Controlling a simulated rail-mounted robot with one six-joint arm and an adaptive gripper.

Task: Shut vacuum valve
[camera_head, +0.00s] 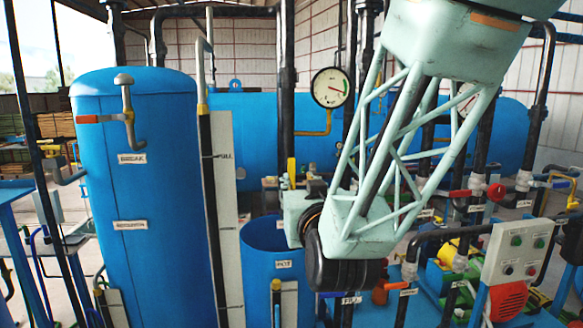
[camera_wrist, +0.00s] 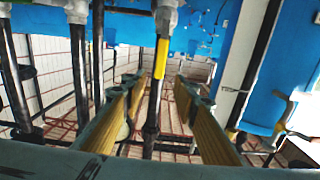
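A yellow lever handle (camera_wrist: 161,58) points along a dark vertical pipe in the wrist view. It appears between and beyond my fingertips, with no visible contact. A yellow handle (camera_head: 291,170) also shows in the head view, just above the pale green wrist housing. I cannot read a label naming the vacuum valve. My gripper (camera_wrist: 160,82) is open and empty, with yellow inner pads on both fingers. In the head view my arm hides the fingers. Other levers are red: one on the right pipes (camera_head: 496,191) and one on the blue tank's outlet (camera_head: 90,119).
A tall blue tank (camera_head: 145,220) stands left, with a smaller open blue tank (camera_head: 268,262) near my wrist. A pressure gauge (camera_head: 330,87) is behind. A control panel (camera_head: 519,254) stands right. Dark pipes crowd the space around my arm.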

